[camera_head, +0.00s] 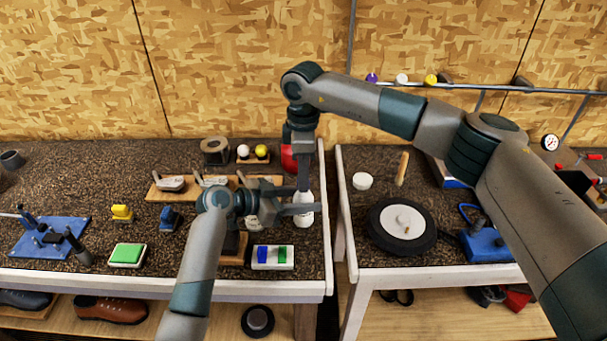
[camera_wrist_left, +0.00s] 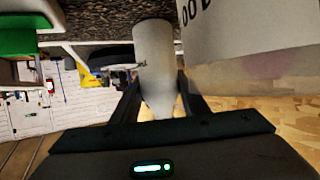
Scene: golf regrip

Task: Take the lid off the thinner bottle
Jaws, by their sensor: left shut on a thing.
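A white bottle (camera_head: 304,219) stands upright near the right end of the left bench. My left gripper (camera_head: 305,209) reaches it from the left and is shut on it. In the left wrist view, the slim white bottle (camera_wrist_left: 155,58) shows upside down between the fingers, its narrowing end toward the palm. A wider white bottle (camera_wrist_left: 245,35) with dark print is close on the right there. My right gripper (camera_head: 304,178) hangs straight down just above the held bottle, around its top. Its fingers overlap, so its opening and the bottle's lid are hidden.
A green-topped box (camera_head: 127,255) and a white tray with green and blue blocks (camera_head: 272,257) stand near the front edge. A red object (camera_head: 288,158) is behind the right gripper. A raised strip (camera_head: 345,215) borders the gap to the right bench, which holds a black disc (camera_head: 383,238).

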